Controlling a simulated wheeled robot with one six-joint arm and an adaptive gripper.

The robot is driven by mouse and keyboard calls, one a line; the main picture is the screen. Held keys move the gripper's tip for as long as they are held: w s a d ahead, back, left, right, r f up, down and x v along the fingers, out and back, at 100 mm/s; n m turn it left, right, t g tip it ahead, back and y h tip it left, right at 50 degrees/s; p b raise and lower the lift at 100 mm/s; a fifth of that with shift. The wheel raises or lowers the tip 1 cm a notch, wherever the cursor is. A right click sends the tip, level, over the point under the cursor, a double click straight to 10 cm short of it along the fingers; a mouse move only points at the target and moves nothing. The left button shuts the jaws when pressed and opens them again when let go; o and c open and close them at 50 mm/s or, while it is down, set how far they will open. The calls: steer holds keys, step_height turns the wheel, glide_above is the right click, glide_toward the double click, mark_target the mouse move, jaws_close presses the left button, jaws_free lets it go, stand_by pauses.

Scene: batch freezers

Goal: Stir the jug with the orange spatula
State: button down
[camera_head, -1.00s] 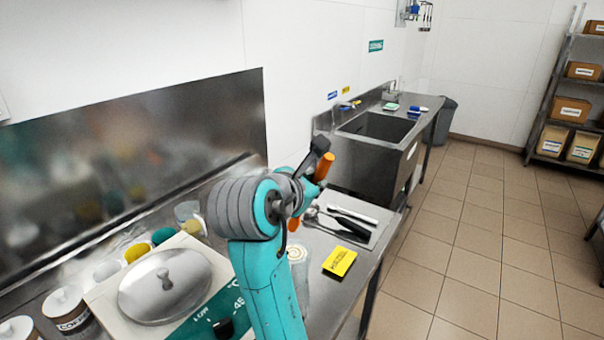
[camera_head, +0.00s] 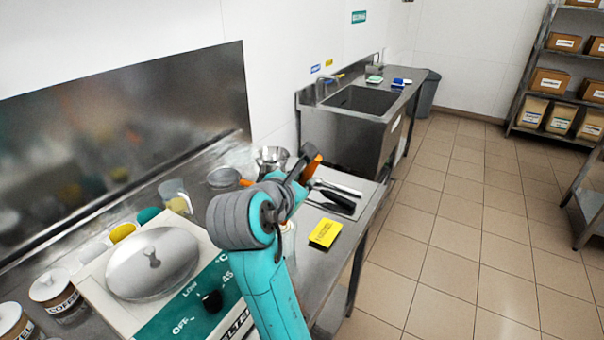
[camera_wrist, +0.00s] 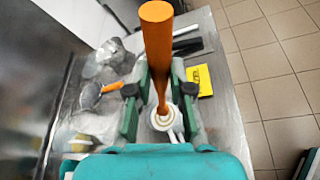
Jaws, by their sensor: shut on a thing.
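The orange spatula (camera_wrist: 156,45) is in my gripper (camera_wrist: 159,92), which is shut on its handle; its top also shows above my gripper in the head view (camera_head: 313,162). In the wrist view the handle runs away from the camera towards a round jug (camera_wrist: 165,119) with pale, swirled contents. The spatula's lower end overlaps the jug's opening there, but I cannot tell how deep it reaches. In the head view my arm hides most of this jug; only a pale part (camera_head: 289,240) shows beside it.
A yellow card (camera_head: 325,233) and dark-handled utensils (camera_head: 338,201) lie right of the jug. A strainer with an orange handle (camera_head: 223,177) and metal bowls (camera_head: 271,158) stand behind. A clear measuring jug (camera_head: 175,196) and a lidded unit (camera_head: 152,262) are at left.

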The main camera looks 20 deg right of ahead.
steer(key=shift+w+a+f, duration=0.15)
steer(key=shift+f, duration=0.35)
steer(key=shift+w+a+f, duration=0.1)
steer(key=shift+w+f, duration=0.1)
steer(key=shift+f, duration=0.35)
steer(key=shift+w+a+f, duration=0.15)
steer(key=shift+f, duration=0.35)
steer(key=shift+d, duration=0.1)
steer(key=shift+w+d, duration=0.2)
steer(key=shift+d, duration=0.15)
steer(key=shift+s+a, duration=0.15)
steer(key=shift+a, duration=0.3)
